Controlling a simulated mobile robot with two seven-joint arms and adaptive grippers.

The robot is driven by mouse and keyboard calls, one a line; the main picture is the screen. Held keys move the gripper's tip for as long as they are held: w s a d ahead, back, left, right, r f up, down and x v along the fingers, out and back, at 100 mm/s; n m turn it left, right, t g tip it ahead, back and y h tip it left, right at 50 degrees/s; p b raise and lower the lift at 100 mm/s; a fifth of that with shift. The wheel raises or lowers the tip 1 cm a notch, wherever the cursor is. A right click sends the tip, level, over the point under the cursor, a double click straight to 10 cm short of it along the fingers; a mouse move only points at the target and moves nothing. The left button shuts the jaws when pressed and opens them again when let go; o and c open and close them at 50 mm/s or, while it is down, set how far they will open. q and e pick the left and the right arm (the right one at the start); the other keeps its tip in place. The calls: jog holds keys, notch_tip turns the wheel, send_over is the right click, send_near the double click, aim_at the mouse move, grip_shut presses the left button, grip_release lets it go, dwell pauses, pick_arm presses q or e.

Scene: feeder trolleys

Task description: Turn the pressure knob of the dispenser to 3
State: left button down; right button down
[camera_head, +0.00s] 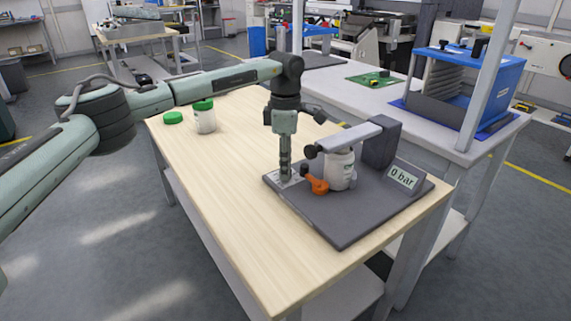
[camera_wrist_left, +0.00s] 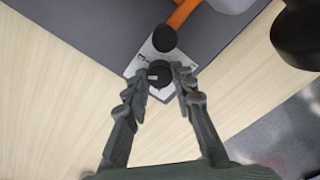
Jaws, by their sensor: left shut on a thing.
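The dispenser stands on a dark grey base plate (camera_head: 345,226) on the wooden table, and its display (camera_head: 403,177) reads "0 bar". My left gripper (camera_head: 285,172) points straight down at the plate's left corner. In the left wrist view its fingers (camera_wrist_left: 166,78) are closed around the black pressure knob (camera_wrist_left: 158,73). The knob has a pale mark on its left side and sits on a white dial plate (camera_wrist_left: 139,64), whose numbers I cannot read. In the head view the fingers hide the knob. My right gripper is not in view.
An orange lever (camera_head: 318,186) with a black ball end (camera_wrist_left: 164,38) is close beside the fingers. A white bottle (camera_head: 340,170) stands under the dispenser's arm (camera_head: 349,138). A green-lidded jar (camera_head: 204,120) and a loose green lid (camera_head: 173,117) are at the table's far left.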

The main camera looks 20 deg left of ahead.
pick_arm(q)
jog(key=m, duration=0.6)
jog(key=shift+m, duration=0.3)
dwell(0.5)
jog(key=c, duration=1.3)
grip_release()
jog(key=shift+o, duration=0.2)
jog(key=shift+r, duration=0.1)
notch_tip(320, 180, up, 12)
